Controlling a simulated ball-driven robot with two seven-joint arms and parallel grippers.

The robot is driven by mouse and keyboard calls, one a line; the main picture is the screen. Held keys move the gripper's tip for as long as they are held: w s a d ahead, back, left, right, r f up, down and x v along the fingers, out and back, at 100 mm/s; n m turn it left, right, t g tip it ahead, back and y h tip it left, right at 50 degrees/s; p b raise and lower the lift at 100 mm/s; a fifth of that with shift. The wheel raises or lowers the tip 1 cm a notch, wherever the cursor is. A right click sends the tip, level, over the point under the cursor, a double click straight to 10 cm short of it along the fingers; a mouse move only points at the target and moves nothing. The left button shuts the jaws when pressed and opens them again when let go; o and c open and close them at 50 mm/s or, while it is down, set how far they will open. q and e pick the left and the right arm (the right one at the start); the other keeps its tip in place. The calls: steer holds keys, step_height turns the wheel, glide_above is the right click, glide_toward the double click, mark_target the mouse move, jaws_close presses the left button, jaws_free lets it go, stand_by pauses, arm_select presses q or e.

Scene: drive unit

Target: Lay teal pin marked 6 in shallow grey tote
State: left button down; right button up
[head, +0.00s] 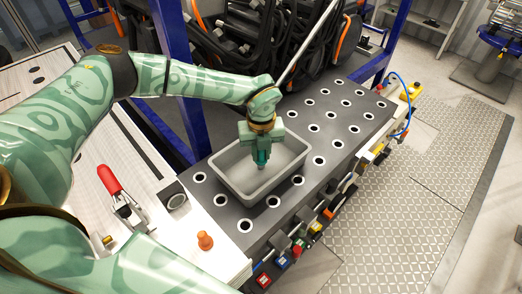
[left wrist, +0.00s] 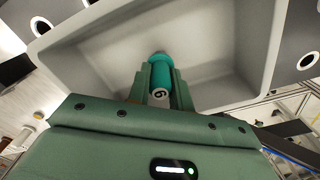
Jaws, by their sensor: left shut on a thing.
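The shallow grey tote (head: 226,167) sits on the dark table with holes in the head view. Its inside also shows in the left wrist view (left wrist: 215,60). My left gripper (head: 261,160) points down over the tote and is shut on the teal pin. The teal pin (left wrist: 161,76) shows between the fingers in the left wrist view, with the mark 6 on its end facing the camera. I cannot tell whether the pin touches the tote floor. The tote looks empty otherwise. My right gripper is not in view.
The dark table (head: 315,150) has rows of white-ringed holes. An orange pin (head: 205,240) stands on the pale surface in front, near a red-handled clamp (head: 109,180). A blue post (head: 178,70) rises behind the tote. Coloured clips line the table's front edge.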

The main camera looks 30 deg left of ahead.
arm_select(q)
steer(key=shift+f, duration=0.15)
steer(key=c, duration=1.3)
jaws_free()
steer(key=shift+o, duration=0.2)
step_height(320, 180, up, 12)
steer(key=shift+r+b, duration=0.25)
steer(key=shift+b, duration=0.05)
